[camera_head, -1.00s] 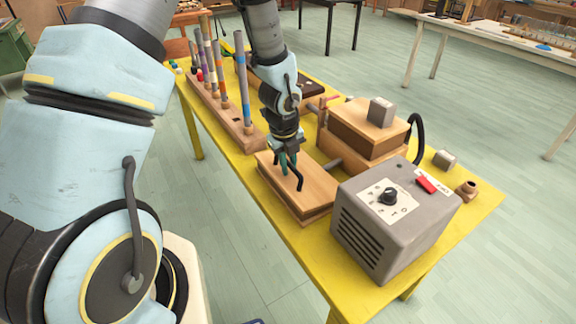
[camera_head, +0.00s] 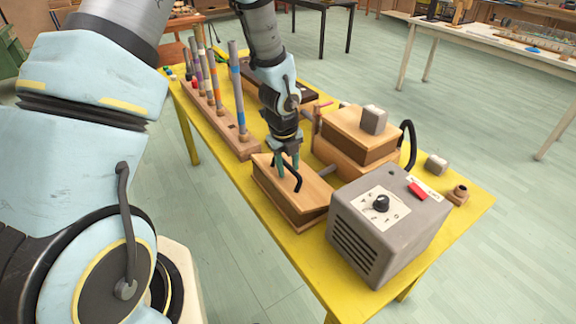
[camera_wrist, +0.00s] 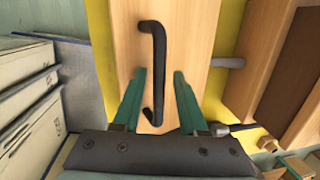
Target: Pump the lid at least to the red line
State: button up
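The wooden lid (camera_head: 300,183) tops a low wooden box (camera_head: 287,207) on the yellow table and bears a black bar handle (camera_head: 291,168). My gripper (camera_head: 287,170) is over the lid at the handle, pointing down. In the wrist view, its two teal fingers (camera_wrist: 160,73) stand apart, one on each side of the black handle (camera_wrist: 158,70), with gaps visible, so it is open around the handle. The lid also shows in the wrist view (camera_wrist: 195,35). I cannot make out a red line in either view.
A grey box (camera_head: 390,225) with a dial and red switch stands close right of the lid box. A wooden chest (camera_head: 345,155) bearing a grey weight (camera_head: 373,120) is behind it, joined by a grey rod. Tall striped tubes (camera_head: 237,90) stand in a wooden rack at the left.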

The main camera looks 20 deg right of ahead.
jog(key=shift+a+r, duration=0.1)
jog(key=shift+r, duration=0.35)
jog(key=r, duration=0.3)
jog(key=s+r, duration=0.1)
jog(key=r, duration=0.2)
jog(key=a+r, duration=0.1)
jog(key=r, duration=0.2)
jog(key=shift+s+a+r+b, duration=0.1)
jog(key=shift+s+r+b, duration=0.05)
jog(key=shift+r+b, duration=0.2)
dwell(0.6)
jog(key=a+r+n, duration=0.2)
jog(key=a+n, duration=0.7)
jog(key=n, duration=0.2)
jog(key=s+a+r+n, duration=0.1)
jog(key=a+r+n, duration=0.1)
jog(key=a+n, duration=0.8)
jog(key=s+a+r+n+y, duration=0.1)
jog(key=a+r+n, duration=0.1)
jog(key=a+n, duration=0.8)
jog(key=shift+r+n, duration=0.1)
jog(key=shift+n, duration=1.2)
